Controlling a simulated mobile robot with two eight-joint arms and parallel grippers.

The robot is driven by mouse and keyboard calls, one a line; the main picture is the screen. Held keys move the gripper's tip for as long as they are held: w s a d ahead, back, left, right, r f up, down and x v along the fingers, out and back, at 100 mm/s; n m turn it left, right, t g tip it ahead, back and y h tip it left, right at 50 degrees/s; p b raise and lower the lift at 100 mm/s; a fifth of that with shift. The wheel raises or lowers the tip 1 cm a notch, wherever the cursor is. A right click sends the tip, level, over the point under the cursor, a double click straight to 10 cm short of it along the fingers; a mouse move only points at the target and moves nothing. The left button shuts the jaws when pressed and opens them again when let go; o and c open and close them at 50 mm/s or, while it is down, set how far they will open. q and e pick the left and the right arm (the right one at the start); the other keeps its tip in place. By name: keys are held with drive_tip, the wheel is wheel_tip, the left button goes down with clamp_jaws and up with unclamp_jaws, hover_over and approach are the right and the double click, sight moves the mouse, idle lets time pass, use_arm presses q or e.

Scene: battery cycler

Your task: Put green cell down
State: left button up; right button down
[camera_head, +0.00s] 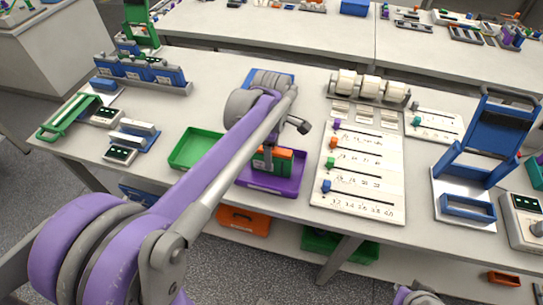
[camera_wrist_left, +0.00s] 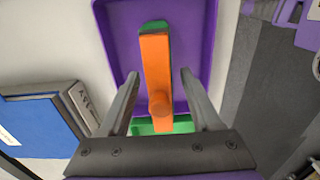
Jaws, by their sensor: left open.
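The green cell (camera_head: 258,162), with an orange block (camera_wrist_left: 157,75) on it, is at the purple tray (camera_head: 271,187). In the left wrist view the orange block has a round knob towards my gripper, and green shows at both ends. The cell looks to be within the walls of the purple tray (camera_wrist_left: 107,45). My left gripper (camera_wrist_left: 160,76) is open, one finger on each side of the block with gaps visible. In the head view my left arm hides part of the cell and tray. My right gripper is not in view.
A green tray (camera_head: 186,158) lies left of the purple tray. A white panel with sliders (camera_head: 365,160) lies to the right, below a roller rack (camera_head: 368,88). A blue stand (camera_head: 482,155) is farther right. A blue box (camera_wrist_left: 40,120) is close on the left in the wrist view.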

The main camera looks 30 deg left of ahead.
use_arm(q)
wheel_tip(320, 180, up, 10)
drive_tip(key=shift+r+p, duration=0.1)
drive_tip(key=shift+p, duration=0.25)
drive_tip(key=shift+s+d+m, duration=0.2)
drive_tip(key=shift+s+m, duration=0.1)
drive_tip(key=shift+m, duration=0.1)
drive_tip(key=s+d+f+m+t, duration=0.2)
drive_tip(key=s+d+f+m, duration=0.1)
drive_tip(key=s+f+m, duration=0.4)
drive_tip(key=s+d+f+m+t, duration=0.3)
drive_tip(key=s+f+m, duration=0.4)
drive_tip(key=m, duration=0.5)
drive_tip(key=shift+s+d+f+m, duration=0.2)
drive_tip(key=shift+s+m, duration=0.2)
drive_tip(key=shift+s, duration=0.1)
